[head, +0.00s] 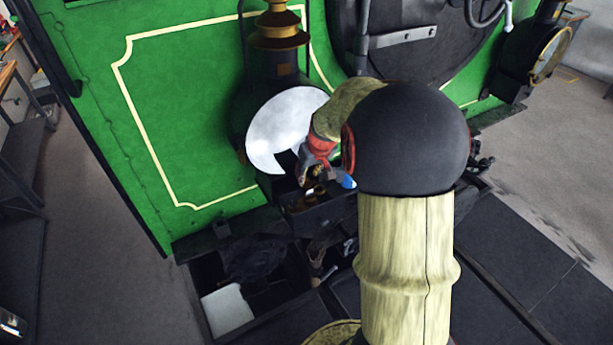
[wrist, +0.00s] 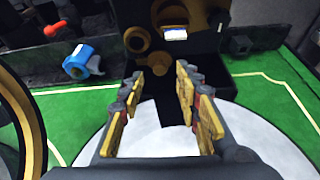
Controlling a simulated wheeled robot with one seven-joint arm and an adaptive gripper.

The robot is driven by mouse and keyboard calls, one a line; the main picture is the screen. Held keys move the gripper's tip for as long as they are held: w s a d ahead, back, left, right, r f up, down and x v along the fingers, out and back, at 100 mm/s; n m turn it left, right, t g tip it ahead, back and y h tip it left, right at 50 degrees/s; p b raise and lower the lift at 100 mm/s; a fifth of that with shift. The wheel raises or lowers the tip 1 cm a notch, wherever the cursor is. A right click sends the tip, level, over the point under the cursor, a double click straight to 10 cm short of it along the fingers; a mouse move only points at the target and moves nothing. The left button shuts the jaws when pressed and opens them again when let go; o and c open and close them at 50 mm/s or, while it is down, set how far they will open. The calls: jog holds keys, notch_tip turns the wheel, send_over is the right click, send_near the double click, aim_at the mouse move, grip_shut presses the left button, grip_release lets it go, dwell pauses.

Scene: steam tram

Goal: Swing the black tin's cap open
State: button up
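A black box-like body (head: 325,215) with brass round fittings stands below a large white disc (head: 287,128) in the head view; I take it for the black tin. In the wrist view the black body (wrist: 185,55) is ahead of my gripper, with brass round parts (wrist: 137,39) on it. I cannot tell which part is its cap. My gripper (wrist: 160,88) is open, its two yellow-and-grey fingers spread with nothing between them. It points at the dark body, apart from the brass parts as far as I can see. In the head view my arm partly hides it.
A blue roll-like thing (wrist: 84,62) and a red-handled thing (wrist: 57,28) lie left of the black body in the wrist view. A green panel (head: 190,110) stands behind. A dark open compartment (head: 255,270) holding a white block (head: 227,308) is in front, lower left.

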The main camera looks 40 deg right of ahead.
aim_at(306, 182)
jog(key=shift+x, duration=1.5)
jog(key=shift+c, duration=0.7)
grip_shut()
